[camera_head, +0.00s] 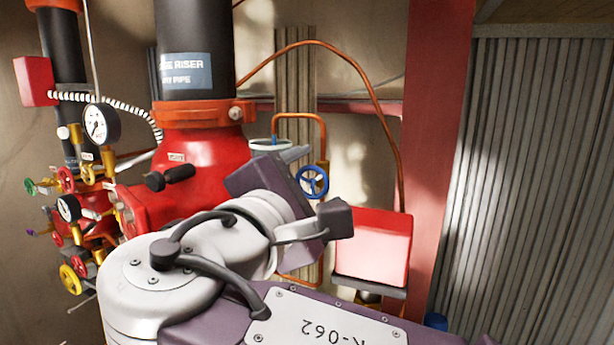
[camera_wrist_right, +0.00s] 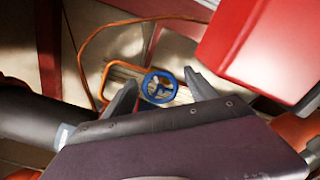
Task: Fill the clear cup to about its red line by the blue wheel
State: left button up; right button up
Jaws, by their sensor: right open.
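The blue wheel (camera_head: 312,181) is on a copper pipe with a brass valve, right of the red riser body. It also shows in the right wrist view (camera_wrist_right: 159,87). My right gripper (camera_wrist_right: 160,77) is open, and the wheel appears between its two fingers there, apparently beyond them. In the head view my wrist hides most of this gripper; a grey finger (camera_head: 296,153) shows above the wheel's left side. My left gripper is out of view.
A red box (camera_head: 372,248) is right of and below the wheel. The black riser pipe (camera_head: 194,50) and its red body (camera_head: 190,160) stand at left. Gauges (camera_head: 101,124) and coloured handwheels (camera_head: 72,279) are farther left. A red post (camera_head: 440,130) stands at right.

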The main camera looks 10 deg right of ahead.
jog(key=c, duration=1.4)
jog(key=m+b, duration=0.3)
jog(key=shift+f, duration=0.4)
jog(key=shift+r+m, duration=0.15)
jog(key=shift+m, duration=0.45)
jog(key=shift+r+m, duration=0.15)
jog(key=shift+m, duration=0.15)
jog(key=o, duration=1.4)
jog(key=shift+w, duration=0.1)
